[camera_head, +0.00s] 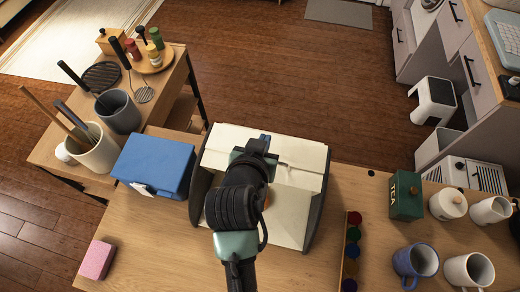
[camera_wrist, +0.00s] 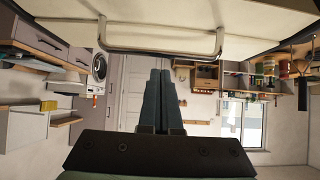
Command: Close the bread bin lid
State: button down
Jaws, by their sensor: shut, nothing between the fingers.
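The bread bin (camera_head: 318,205) stands on the wooden table in the middle of the head view, with dark side walls and cream panels. Its lid (camera_head: 306,152) appears raised at the far side, and a cream surface shows below it, partly hidden by my arm. My gripper (camera_head: 264,138) is over the bin at the lid. In the wrist view my gripper (camera_wrist: 160,72) has its two fingers together and empty. The cream lid (camera_wrist: 255,45) spans the top of that view, with a metal bar handle (camera_wrist: 160,54) just above the fingertips; contact cannot be told.
A blue box (camera_head: 155,163) stands close to the left of the bin. A row of coloured jars (camera_head: 351,250) lies to the right, with a green tea tin (camera_head: 406,195) and mugs (camera_head: 415,262) beyond. A pink sponge (camera_head: 97,259) lies at front left. Table between sponge and bin is clear.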

jog(key=shift+s+a+f+p, duration=0.15)
jog(key=shift+s+a+p, duration=0.05)
jog(key=shift+s, duration=0.6)
jog(key=shift+s+a+f+p, duration=0.15)
jog(key=shift+s+p, duration=0.05)
jog(key=shift+s, duration=0.55)
jog(key=shift+f+b, duration=0.2)
jog(key=shift+b, duration=0.25)
